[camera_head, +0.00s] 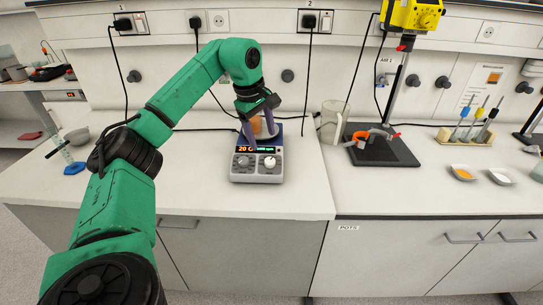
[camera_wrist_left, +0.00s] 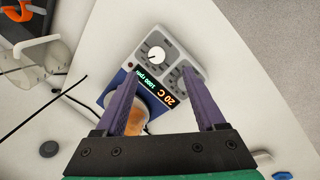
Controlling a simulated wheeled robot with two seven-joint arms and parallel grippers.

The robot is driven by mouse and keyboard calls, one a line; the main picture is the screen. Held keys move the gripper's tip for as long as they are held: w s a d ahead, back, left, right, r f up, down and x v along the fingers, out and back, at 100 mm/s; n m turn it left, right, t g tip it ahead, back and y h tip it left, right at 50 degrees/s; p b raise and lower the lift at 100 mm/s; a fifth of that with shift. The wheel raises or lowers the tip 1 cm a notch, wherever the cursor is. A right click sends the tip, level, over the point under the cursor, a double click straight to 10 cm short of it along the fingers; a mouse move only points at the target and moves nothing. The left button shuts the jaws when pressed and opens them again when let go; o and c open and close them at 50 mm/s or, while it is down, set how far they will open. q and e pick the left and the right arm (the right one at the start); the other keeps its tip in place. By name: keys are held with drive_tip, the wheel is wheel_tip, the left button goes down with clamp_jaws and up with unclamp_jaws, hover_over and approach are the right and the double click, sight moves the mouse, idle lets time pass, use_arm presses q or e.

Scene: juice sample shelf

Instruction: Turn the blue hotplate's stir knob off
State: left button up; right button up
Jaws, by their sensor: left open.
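The blue hotplate (camera_head: 277,149) stands on the white bench, with a grey front panel and a lit display. In the left wrist view the display (camera_wrist_left: 155,91) reads 20 C in orange and 1000 rpm in green. A white knob (camera_wrist_left: 157,54) with a dark pointer sits by the rpm reading; it also shows in the head view (camera_head: 270,162). A greyer knob (camera_head: 243,161) sits to its left. A beaker with orange liquid (camera_wrist_left: 135,121) stands on the plate, partly hidden. My left gripper (camera_head: 262,130) is open above the hotplate, its purple fingers (camera_wrist_left: 158,85) apart and empty.
A clear jug (camera_head: 333,122) and a black stand base (camera_head: 388,152) stand to the right of the hotplate. Cables hang from wall sockets behind it. A grey bowl (camera_head: 78,136) stands at left. Bench space in front of the hotplate is clear.

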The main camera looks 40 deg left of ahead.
sight(270, 161)
use_arm(q)
drive_tip(key=x, duration=0.5)
drive_tip(key=shift+a+f, duration=0.2)
drive_tip(key=shift+a, duration=0.1)
drive_tip(key=x, duration=0.2)
drive_tip(key=w+p+x, duration=0.1)
drive_tip(key=x, duration=0.2)
drive_tip(key=shift+d+r, duration=0.1)
drive_tip(key=shift+s, duration=0.2)
drive_tip(key=c, duration=0.9)
clamp_jaws()
use_arm(e)
drive_tip(key=shift+w+a+r, duration=0.15)
drive_tip(key=shift+w+r, duration=0.25)
drive_tip(key=shift+r, duration=0.05)
